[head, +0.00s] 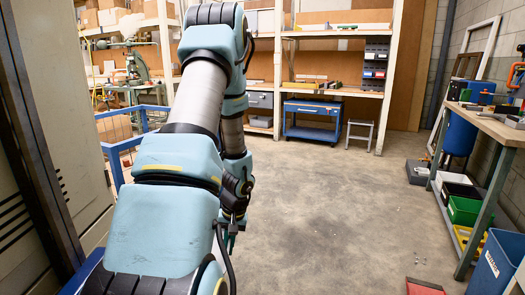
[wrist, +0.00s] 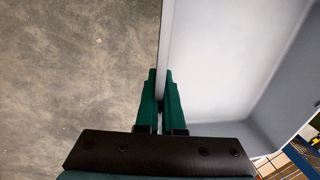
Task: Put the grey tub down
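The grey tub (wrist: 275,85) fills the right side of the wrist view, with its pale inside showing and no contents visible in the part I see. My gripper (wrist: 161,75) has its two green fingers closed on either side of the tub's thin wall, near the middle of the view. My gripper also shows small in the head view (head: 232,232), low beside my arm. I cannot make out the held tub in the head view; my arm may hide it. The tub's underside is hidden, so I cannot tell whether it touches anything.
Bare concrete floor (head: 320,220) lies open ahead and to the right. A workbench (head: 490,128) with bins beneath stands at the right. A blue cart (head: 312,120) and shelving (head: 395,75) stand at the back. A blue railing (head: 112,150) is left of my arm.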

